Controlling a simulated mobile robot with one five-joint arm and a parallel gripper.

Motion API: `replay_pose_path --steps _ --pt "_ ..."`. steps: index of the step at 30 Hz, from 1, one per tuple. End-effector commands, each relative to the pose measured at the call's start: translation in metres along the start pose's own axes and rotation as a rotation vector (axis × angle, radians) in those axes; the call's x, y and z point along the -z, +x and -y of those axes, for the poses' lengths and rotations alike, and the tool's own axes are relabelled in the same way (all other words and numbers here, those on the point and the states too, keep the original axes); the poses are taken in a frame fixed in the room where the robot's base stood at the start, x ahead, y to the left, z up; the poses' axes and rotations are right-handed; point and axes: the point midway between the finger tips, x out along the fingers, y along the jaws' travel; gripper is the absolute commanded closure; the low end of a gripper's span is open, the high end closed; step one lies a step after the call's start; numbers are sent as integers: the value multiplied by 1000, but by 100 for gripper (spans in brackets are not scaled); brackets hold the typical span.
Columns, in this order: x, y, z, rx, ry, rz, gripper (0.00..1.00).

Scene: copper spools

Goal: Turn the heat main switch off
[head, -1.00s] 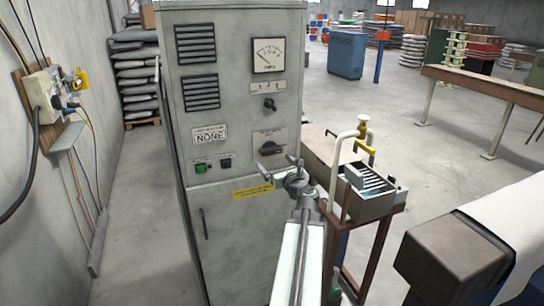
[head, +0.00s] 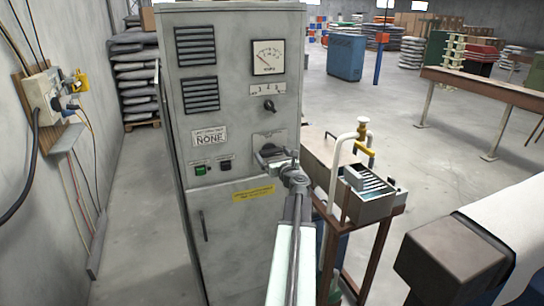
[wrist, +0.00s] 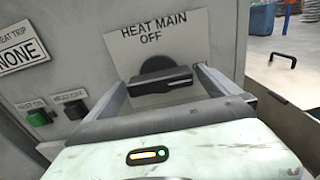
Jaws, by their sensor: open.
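The heat main switch (wrist: 160,78) is a dark rotary handle on a pale plate, under a label reading HEAT MAIN with OFF below it. Its bar lies close to level, with a slight tilt. The switch also shows in the head view (head: 268,149), partly covered by my gripper. My gripper (head: 277,159) is at the cabinet front. In the wrist view my gripper (wrist: 160,86) is open, with one finger on each side of the handle. Whether a finger touches the handle I cannot tell.
The grey cabinet (head: 235,240) also carries a gauge (head: 268,57), a small selector knob (head: 270,105), a green button (head: 200,170) and a NONE sign (head: 209,137). A rusty stand with a metal box (head: 375,200) is close on the right. Open floor lies at left.

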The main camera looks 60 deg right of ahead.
Motion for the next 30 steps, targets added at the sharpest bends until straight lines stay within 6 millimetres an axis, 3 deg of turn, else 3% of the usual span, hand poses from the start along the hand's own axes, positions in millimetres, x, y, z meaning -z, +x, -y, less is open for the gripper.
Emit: replay_pose_path --steps 1,6,17,30 --pt "0 0 0 0 0 0 8" --pt "0 0 0 -1 0 0 56" --pt "0 0 -3 -4 -57 0 57" --pt "0 1 -3 -5 -403 2 57"
